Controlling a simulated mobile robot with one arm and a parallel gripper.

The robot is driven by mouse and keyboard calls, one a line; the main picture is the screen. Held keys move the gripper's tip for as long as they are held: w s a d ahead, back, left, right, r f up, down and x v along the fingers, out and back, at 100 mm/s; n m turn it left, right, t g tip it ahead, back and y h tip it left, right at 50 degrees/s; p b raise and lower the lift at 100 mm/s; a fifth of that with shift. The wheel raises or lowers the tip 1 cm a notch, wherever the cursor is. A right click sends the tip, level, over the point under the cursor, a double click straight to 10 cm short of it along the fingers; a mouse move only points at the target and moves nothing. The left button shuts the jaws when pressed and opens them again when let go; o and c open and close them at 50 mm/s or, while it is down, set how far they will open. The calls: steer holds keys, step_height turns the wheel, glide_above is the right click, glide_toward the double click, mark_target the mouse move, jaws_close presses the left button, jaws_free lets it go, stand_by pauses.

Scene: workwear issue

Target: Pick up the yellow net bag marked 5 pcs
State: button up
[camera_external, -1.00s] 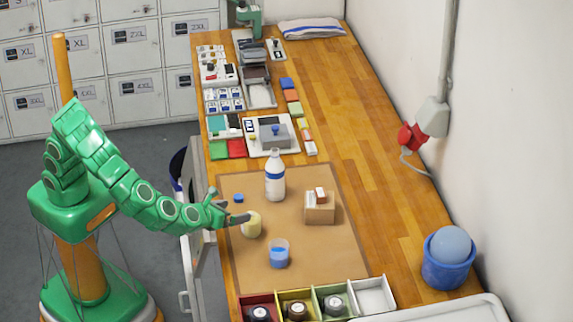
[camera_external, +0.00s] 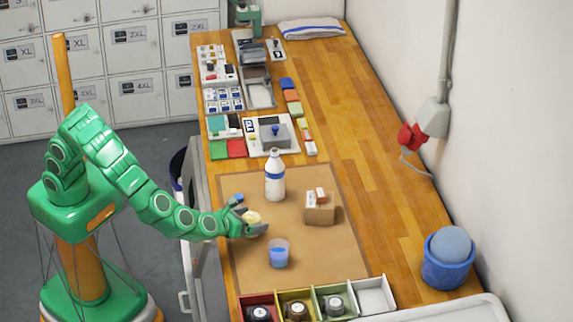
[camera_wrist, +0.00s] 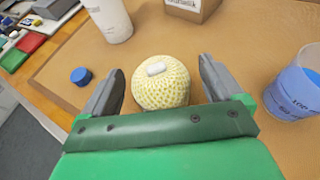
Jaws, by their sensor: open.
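The yellow net bag (camera_wrist: 161,88) is a round, pale yellow mesh bundle with a small white tag on top. It sits on the brown mat (camera_external: 300,255). My gripper (camera_wrist: 160,85) is open, with one dark finger on each side of the bag. In the wrist view small gaps show between the fingers and the bag. In the external view the bag (camera_external: 253,217) is partly hidden by my gripper (camera_external: 249,218). The marking on the tag is too small to read.
A blue cap (camera_wrist: 81,76) lies left of the bag. A cup of blue liquid (camera_external: 279,254) stands close on the right in the wrist view. A white bottle (camera_external: 275,177) and a cardboard box (camera_external: 319,212) stand beyond. Coloured bins (camera_external: 297,309) line the near end.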

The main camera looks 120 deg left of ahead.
steer(key=shift+x, duration=1.15)
steer(key=c, duration=1.1)
steer(key=shift+o, duration=0.2)
steer(key=shift+r, duration=0.1)
